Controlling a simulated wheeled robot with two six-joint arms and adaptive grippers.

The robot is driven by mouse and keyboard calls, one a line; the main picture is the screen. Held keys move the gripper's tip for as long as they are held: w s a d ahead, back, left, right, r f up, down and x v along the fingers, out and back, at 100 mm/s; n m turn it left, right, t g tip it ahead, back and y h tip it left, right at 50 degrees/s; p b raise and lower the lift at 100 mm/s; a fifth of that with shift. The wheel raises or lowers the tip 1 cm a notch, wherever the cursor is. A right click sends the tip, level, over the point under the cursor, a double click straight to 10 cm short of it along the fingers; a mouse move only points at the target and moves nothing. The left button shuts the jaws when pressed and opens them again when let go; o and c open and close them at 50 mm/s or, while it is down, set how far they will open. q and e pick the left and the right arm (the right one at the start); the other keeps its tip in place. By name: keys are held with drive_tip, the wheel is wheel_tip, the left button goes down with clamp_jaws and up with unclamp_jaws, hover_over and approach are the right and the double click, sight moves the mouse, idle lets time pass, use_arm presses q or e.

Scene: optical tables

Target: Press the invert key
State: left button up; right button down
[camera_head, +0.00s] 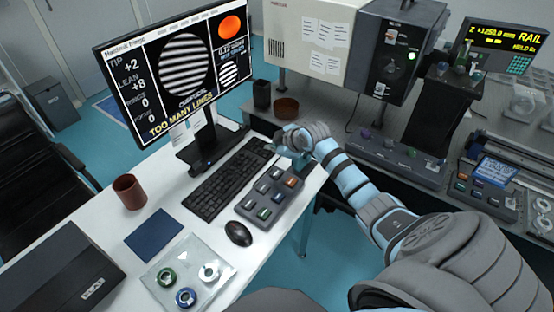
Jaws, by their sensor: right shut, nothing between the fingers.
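A grey key box (268,197) with several small coloured keys lies at the right edge of the white desk, beside the keyboard. The key labels are too small to read, so I cannot tell which key is the invert key. My right gripper (275,149) is shut and empty near the far end of this box. Its wrist partly hides the fingers, and I cannot tell whether they touch anything. The monitor (180,68) shows a striped disc and the words "TOO MANY LINES". My left gripper is not in view.
A black keyboard (226,181), mouse (238,233), brown cup (129,192), blue pad (154,235) and clear plate with rings (187,274) lie on the desk. Another key box (484,190) stands on the right table. A gap separates desk and table.

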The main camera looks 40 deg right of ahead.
drive_tip(key=b, duration=0.7)
hover_over(275, 175)
drive_tip(key=f, duration=0.7)
drive_tip(key=shift+w+f, duration=0.2)
drive_tip(key=shift+f, duration=0.05)
drive_tip(key=shift+f+b, duration=0.5)
drive_tip(key=shift+f, duration=0.15)
drive_tip(key=shift+f, duration=0.4)
drive_tip(key=shift+s+f+b, duration=0.1)
drive_tip(key=shift+f+b, duration=0.2)
drive_tip(key=shift+f, duration=0.15)
drive_tip(key=shift+r, duration=0.1)
idle(0.5)
drive_tip(key=shift+r+p, duration=0.8)
drive_tip(key=shift+p, duration=0.15)
